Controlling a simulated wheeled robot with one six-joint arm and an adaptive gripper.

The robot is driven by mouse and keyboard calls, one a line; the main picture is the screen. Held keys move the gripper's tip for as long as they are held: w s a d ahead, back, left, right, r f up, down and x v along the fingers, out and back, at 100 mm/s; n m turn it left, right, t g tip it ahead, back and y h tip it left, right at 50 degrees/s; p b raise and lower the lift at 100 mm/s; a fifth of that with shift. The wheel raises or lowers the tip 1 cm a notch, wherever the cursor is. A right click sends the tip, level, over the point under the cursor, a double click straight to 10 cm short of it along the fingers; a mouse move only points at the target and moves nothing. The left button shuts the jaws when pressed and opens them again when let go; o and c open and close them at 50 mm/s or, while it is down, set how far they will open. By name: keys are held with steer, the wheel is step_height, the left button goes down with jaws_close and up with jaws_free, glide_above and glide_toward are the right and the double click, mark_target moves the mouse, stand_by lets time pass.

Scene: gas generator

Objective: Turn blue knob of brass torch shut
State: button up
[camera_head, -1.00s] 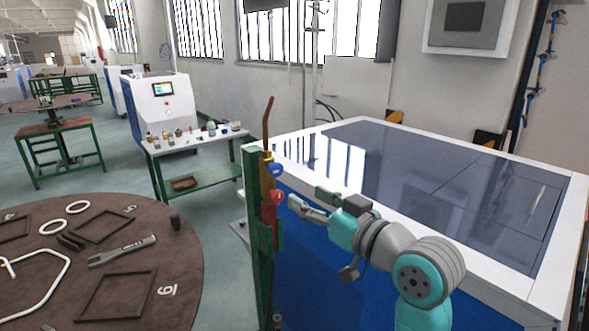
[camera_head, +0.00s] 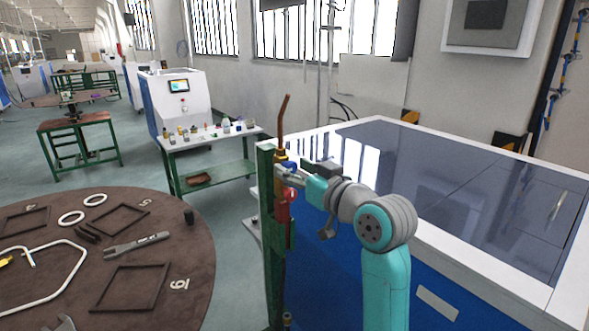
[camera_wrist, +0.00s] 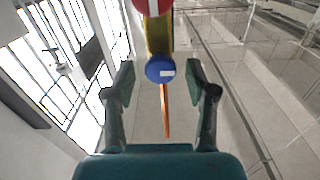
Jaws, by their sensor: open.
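The brass torch (camera_head: 282,125) stands upright at the green post (camera_head: 266,215), its bent copper tube pointing up. Its blue knob (camera_wrist: 160,69) shows in the wrist view between the two fingertips, with a gap on each side. The red knob (camera_wrist: 152,5) is at the top edge of that view. My gripper (camera_wrist: 159,73) is open around the blue knob and no finger visibly touches it. In the head view my gripper (camera_head: 284,172) reaches the torch from the right and partly hides the blue knob (camera_head: 289,164). The red knob (camera_head: 291,195) sits just below it.
A large blue and white cabinet with a dark glass top (camera_head: 440,185) stands right of the torch. A round brown table (camera_head: 190,275) with frames and tools is at left. A green-legged table (camera_head: 225,165) with small items stands behind.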

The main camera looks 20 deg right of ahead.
steer(key=shift+w+a, duration=0.1)
steer(key=shift+w, duration=0.1)
jaws_close()
